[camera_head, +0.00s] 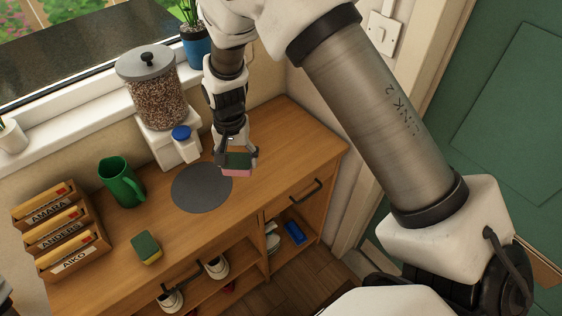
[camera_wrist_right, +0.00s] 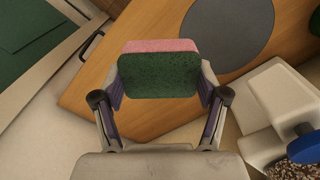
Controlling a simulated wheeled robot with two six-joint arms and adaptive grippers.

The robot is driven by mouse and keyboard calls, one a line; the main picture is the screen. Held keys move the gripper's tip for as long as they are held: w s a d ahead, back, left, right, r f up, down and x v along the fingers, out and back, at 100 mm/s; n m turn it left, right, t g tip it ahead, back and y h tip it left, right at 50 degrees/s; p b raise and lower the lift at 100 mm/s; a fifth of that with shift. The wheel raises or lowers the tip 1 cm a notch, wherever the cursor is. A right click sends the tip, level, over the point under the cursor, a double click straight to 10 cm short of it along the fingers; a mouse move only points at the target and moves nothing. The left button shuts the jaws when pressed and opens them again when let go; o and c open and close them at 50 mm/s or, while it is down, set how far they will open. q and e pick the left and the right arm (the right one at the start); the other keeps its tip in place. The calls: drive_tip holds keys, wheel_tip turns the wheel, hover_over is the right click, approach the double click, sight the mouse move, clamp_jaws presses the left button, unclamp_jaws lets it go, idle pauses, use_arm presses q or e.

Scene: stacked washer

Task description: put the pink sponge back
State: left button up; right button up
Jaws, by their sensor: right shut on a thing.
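The pink sponge (camera_head: 237,173) has a dark green scouring side and a pink side. My right gripper (camera_head: 237,157) is shut on it and holds it at the right edge of the dark round mat (camera_head: 201,188). In the right wrist view the sponge (camera_wrist_right: 158,74) sits between the two fingers of the gripper (camera_wrist_right: 160,90), green face toward the camera and pink edge beyond. I cannot tell whether it touches the cabinet top. A second sponge, yellow and green (camera_head: 146,248), lies on the cabinet top.
Shoes (camera_head: 216,267) and a blue item (camera_head: 294,233) are on shelves below.

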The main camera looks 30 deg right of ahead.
drive_tip(key=s+d+f+m+b, duration=0.2)
drive_tip(key=s+f+m+b, duration=0.3)
drive_tip(key=s+f, duration=0.3)
use_arm(q)
wheel_tip(320, 180, down, 6)
use_arm(e)
drive_tip(key=p, duration=0.3)
hover_over(281, 167)
drive_tip(key=shift+s+a+f, duration=0.15)
drive_tip(key=shift+a, duration=0.05)
wheel_tip(281, 167, down, 3)
drive_tip(key=shift+d+f+p, duration=0.1)
drive_tip(key=shift+d+p, duration=0.05)
drive_tip(key=shift+p, duration=0.5)
use_arm(q)
wheel_tip(281, 167, up, 4)
drive_tip(key=shift+w+d+r, duration=0.1)
drive_tip(key=shift+r, duration=0.1)
use_arm(e)
drive_tip(key=shift+f, duration=0.3)
drive_tip(key=shift+f, duration=0.1)
drive_tip(key=o, duration=1)
